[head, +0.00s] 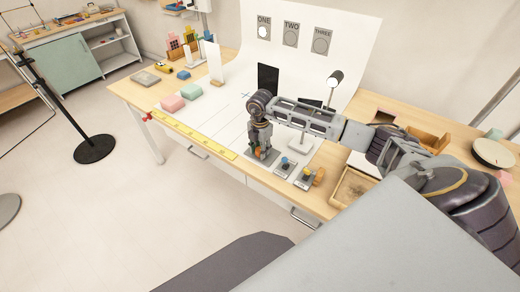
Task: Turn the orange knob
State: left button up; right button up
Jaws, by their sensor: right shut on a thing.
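Three small grey knob boxes stand in a row along the front of the workbench. The leftmost box (266,159) is under my right gripper (260,148), which points down from above. A bit of the orange knob (259,153) shows between its fingers; most of it is hidden. My right gripper is shut on this knob. The middle box has a blue knob (285,161), and the right box has a yellowish knob (304,173). On the backdrop, round lamp ONE (264,32) looks bright white, while TWO (290,38) and THREE (321,41) look grey. My left gripper is out of view.
A yellow ruler strip (196,136) runs along the bench's front edge, left of the boxes. A desk lamp (334,79) stands behind my right arm. A wooden tray (352,186) is right of the boxes.

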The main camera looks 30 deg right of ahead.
jog(key=o, duration=1)
jog(key=shift+o, duration=0.2)
notch_tip(320, 180, up, 12)
dwell(0.6)
